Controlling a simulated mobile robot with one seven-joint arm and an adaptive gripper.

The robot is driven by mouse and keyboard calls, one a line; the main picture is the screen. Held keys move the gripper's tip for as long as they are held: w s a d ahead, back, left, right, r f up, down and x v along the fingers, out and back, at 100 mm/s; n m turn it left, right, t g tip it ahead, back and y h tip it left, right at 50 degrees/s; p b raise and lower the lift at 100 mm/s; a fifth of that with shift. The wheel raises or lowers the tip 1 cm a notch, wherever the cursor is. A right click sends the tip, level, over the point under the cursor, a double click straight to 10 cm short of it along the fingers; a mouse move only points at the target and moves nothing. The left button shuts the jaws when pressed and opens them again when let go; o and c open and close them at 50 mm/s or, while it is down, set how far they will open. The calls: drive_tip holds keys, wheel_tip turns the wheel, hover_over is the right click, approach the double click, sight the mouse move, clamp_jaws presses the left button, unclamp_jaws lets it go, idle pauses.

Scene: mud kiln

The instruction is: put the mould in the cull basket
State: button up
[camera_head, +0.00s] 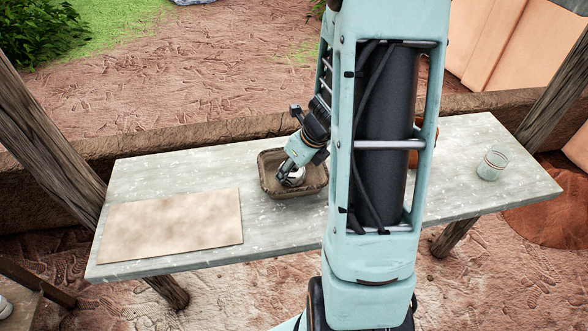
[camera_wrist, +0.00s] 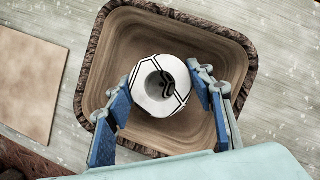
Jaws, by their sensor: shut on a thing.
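The cull basket (camera_head: 299,192) is a squarish brown container with a rough woven rim, standing mid-table; it also fills much of the wrist view (camera_wrist: 236,42). My gripper (camera_head: 291,171) reaches down over the basket. In the wrist view its two blue-padded fingers (camera_wrist: 160,80) are shut on a round white thing with black lines and a hollow centre, which I take for the mould (camera_wrist: 158,101). In the head view the mould (camera_head: 296,178) looks shiny, within the basket's outline. I cannot tell whether it touches the basket's floor.
A flat tan board (camera_head: 170,226) lies on the pale table (camera_head: 215,169) to the left of the basket. A glass jar (camera_head: 491,167) stands at the right end. My arm hides part of the table and most of an orange-brown thing behind it.

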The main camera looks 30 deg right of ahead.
drive_tip(key=shift+f, duration=0.25)
drive_tip(key=o, duration=1.5)
drive_tip(key=shift+r, duration=0.1)
drive_tip(key=shift+r, duration=0.1)
drive_tip(key=shift+p+v, duration=2.15)
drive_tip(key=shift+v, duration=3.9)
